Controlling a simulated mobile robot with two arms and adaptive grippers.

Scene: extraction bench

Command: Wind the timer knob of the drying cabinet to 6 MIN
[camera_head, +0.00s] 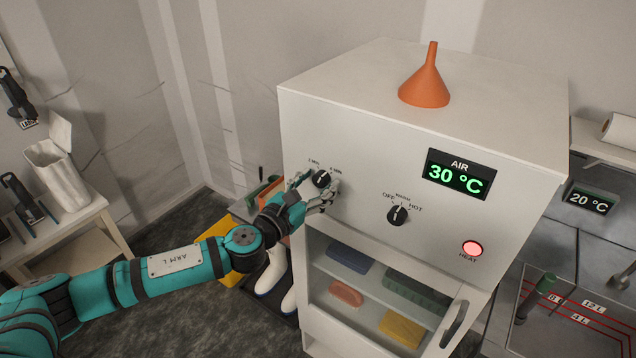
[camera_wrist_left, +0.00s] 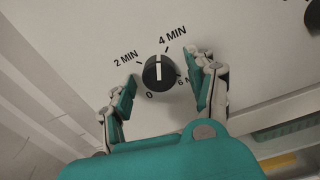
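The black timer knob (camera_head: 322,179) is on the upper left of the drying cabinet's white front (camera_head: 365,205). The left wrist view shows the knob (camera_wrist_left: 159,72) ringed by the marks 0, 2 MIN, 4 MIN and 6 MIN. Its white line stands roughly upright in that view, with its upper end near the 4 MIN tick; I cannot tell which end is the pointer. My left gripper (camera_head: 318,192) is at the knob. In the wrist view its fingers (camera_wrist_left: 166,92) are spread on either side of the knob, with gaps visible. The 6 MIN label is partly covered. My right gripper is out of view.
A black OFF/WARM/HOT knob (camera_head: 397,215), a 30 °C AIR display (camera_head: 459,175) and a lit red HEAT lamp (camera_head: 472,248) are further right on the front. An orange funnel (camera_head: 425,85) stands on top. White boots (camera_head: 272,275) stand on the floor left of the cabinet.

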